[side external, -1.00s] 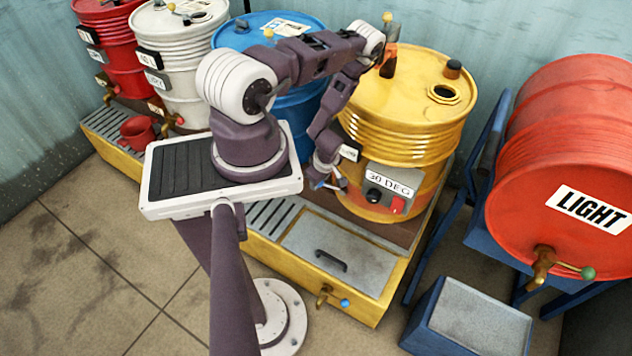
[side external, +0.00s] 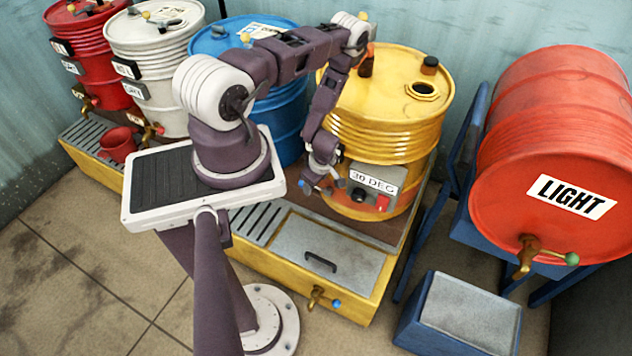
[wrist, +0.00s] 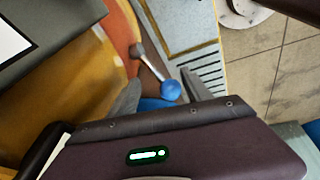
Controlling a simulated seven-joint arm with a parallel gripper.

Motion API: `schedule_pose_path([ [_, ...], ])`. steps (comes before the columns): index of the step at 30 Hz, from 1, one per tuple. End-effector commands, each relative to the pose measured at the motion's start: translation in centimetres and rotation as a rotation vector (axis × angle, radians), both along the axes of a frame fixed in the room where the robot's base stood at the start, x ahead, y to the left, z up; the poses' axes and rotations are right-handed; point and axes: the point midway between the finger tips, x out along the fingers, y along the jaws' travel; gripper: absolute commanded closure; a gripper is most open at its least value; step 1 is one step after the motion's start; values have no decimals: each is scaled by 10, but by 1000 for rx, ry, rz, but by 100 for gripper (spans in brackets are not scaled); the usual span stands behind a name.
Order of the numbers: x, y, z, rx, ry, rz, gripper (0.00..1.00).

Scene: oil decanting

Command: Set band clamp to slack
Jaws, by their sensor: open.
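The yellow drum (side external: 385,110) carries an orange band around its lower part, with a grey control box (side external: 372,188) labelled "30 DEG" on it. In the wrist view a metal lever (wrist: 150,58) with a blue ball end (wrist: 171,90) stands out from the orange band (wrist: 120,32). I take this lever to be the band clamp's. My gripper (side external: 316,183) is beside the control box, low at the drum's left front. It is open, with the blue ball between its fingers in the wrist picture. Contact cannot be told. In the side view my gripper partly hides the lever.
The control box has a black dial and a red switch close to my gripper's right. A yellow sump with a grey lid (side external: 325,255) lies below. A blue drum (side external: 275,120) stands left behind my arm. A red "LIGHT" drum (side external: 520,215) lies on a blue stand at right.

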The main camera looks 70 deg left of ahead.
Motion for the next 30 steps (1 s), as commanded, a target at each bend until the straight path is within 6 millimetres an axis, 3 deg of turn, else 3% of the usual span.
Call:
schedule_pose_path([
  [8, 0, -2, 3, -3, 1, 1, 43],
  [19, 2, -20, 64, -1, 0, 0, 43],
  [30, 2, -21, 72, -1, 0, 0, 43],
])
